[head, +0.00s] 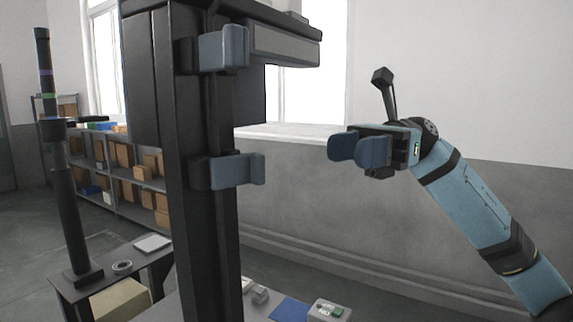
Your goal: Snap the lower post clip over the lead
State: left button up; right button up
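A tall dark post (177,120) stands upright left of centre. The lower post clip (238,170) is a blue-grey block on a dark mount, with a lip at its right end. A similar upper clip (223,47) sits above it on the same post. Dark vertical strips run along the post behind the clips. I cannot tell whether one of them is the lead. My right gripper (345,150) is right of the lower clip, slightly higher and apart from it. Its two blue-grey fingers overlap in this view, so their gap is unclear. No held thing shows. My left gripper is not in view.
A dark arm or box (285,42) juts right from the post top. Below are a blue pad (290,309) and a small labelled box (330,311). A second dark pole (70,215) stands at left, before shelves of boxes (125,155). Space between post and gripper looks clear.

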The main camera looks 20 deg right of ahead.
aim_at(263, 166)
jog(key=p+x, duration=0.2)
jog(key=x, duration=1)
jog(key=shift+a+r+p, duration=0.1)
jog(key=shift+a+p, duration=0.05)
jog(key=shift+p, duration=0.15)
jog(key=shift+s+a, duration=0.1)
jog(key=shift+a, duration=0.3)
